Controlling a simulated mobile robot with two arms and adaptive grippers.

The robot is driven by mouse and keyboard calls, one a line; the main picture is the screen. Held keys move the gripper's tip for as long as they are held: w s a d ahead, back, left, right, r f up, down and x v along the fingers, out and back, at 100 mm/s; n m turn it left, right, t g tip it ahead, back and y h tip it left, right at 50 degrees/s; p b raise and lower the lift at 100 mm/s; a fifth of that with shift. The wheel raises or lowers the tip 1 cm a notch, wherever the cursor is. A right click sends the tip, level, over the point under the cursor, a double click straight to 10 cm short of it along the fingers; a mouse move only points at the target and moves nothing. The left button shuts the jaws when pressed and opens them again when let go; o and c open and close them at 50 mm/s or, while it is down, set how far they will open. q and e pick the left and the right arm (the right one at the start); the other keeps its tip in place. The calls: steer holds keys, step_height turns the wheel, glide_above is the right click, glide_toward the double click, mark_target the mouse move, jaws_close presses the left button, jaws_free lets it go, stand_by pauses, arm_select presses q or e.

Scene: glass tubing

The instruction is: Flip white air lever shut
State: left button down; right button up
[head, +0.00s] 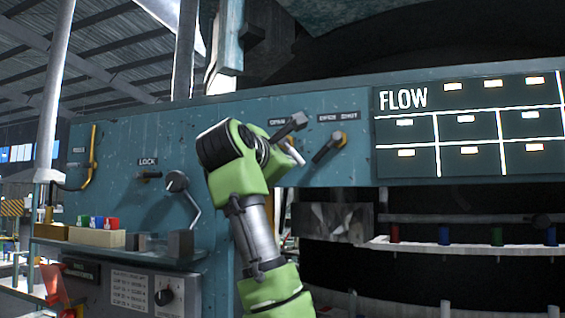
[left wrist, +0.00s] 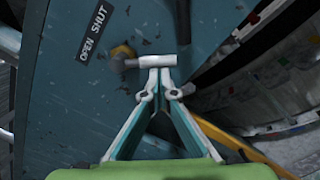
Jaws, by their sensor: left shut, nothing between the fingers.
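In the left wrist view, my left gripper (left wrist: 157,66) is shut, its pale fingertips together over the teal panel. A brass lever hub (left wrist: 122,53) sits just left of the tips, under an "OPEN SHUT" label (left wrist: 94,33). Whether the tips touch the lever is unclear. In the head view, my green left arm crosses the panel's middle and the left gripper (head: 291,152) is mostly hidden behind its wrist. A dark lever (head: 328,148) on a brass hub points down-left beside it. I cannot tell for sure which lever is the white air lever. My right gripper is not seen.
The teal panel (head: 130,190) also carries a "LOCK" knob (head: 149,175), a grey crank lever (head: 177,182) and a yellow handle (head: 92,155). The FLOW board (head: 470,125) is on the right. A shelf with coloured pieces (head: 100,222) juts out at lower left.

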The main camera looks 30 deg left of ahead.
arm_select(q)
steer(key=shift+d+r, duration=0.15)
steer(key=shift+d, duration=0.1)
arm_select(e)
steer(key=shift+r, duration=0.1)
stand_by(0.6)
